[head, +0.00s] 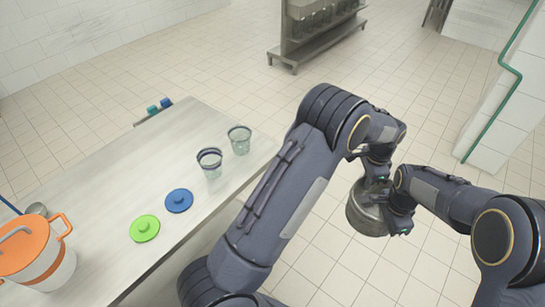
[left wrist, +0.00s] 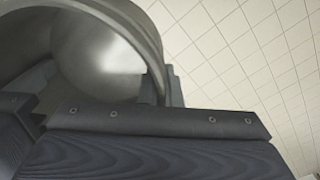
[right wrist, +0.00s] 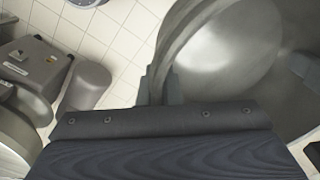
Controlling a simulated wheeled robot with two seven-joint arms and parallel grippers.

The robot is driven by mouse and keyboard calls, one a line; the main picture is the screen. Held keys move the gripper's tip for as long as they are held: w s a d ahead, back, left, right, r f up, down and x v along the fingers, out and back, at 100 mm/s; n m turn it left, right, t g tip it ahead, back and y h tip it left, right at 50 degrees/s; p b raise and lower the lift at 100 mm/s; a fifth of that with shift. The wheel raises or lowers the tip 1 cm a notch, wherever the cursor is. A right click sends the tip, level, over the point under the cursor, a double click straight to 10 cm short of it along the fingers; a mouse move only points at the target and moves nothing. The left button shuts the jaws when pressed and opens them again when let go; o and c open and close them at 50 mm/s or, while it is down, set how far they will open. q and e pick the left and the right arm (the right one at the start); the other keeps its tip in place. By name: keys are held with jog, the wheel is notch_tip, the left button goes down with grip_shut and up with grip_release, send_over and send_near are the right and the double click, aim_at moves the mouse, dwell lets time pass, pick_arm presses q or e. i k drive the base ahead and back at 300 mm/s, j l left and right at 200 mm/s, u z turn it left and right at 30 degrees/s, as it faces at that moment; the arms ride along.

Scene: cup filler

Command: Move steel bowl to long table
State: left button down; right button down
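The steel bowl (head: 363,214) hangs over the tiled floor at the right of the head view, off the table and partly covered by my grippers. My left gripper (head: 376,174) is shut on its rim from above; the bowl's shiny inside shows in the left wrist view (left wrist: 105,60). My right gripper (head: 396,208) is shut on the rim at the right side; the bowl also shows in the right wrist view (right wrist: 235,60), its wall between the fingers. The long table (head: 105,190), pale and flat, stands at the left, apart from the bowl.
On the table are two glass cups (head: 239,140), a blue lid (head: 179,200), a green lid (head: 144,228) and an orange-and-white container (head: 45,262). A metal shelf rack (head: 305,45) stands at the back. Bare table lies left of the cups.

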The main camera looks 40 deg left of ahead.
aim_at(176, 169)
jog(key=u, duration=1.75)
jog(key=i+u, duration=0.15)
jog(key=u, duration=0.25)
jog(key=l+u, duration=0.1)
jog(key=u, duration=0.3)
jog(key=i+l, duration=0.75)
jog(key=l, duration=0.15)
jog(key=u, duration=0.05)
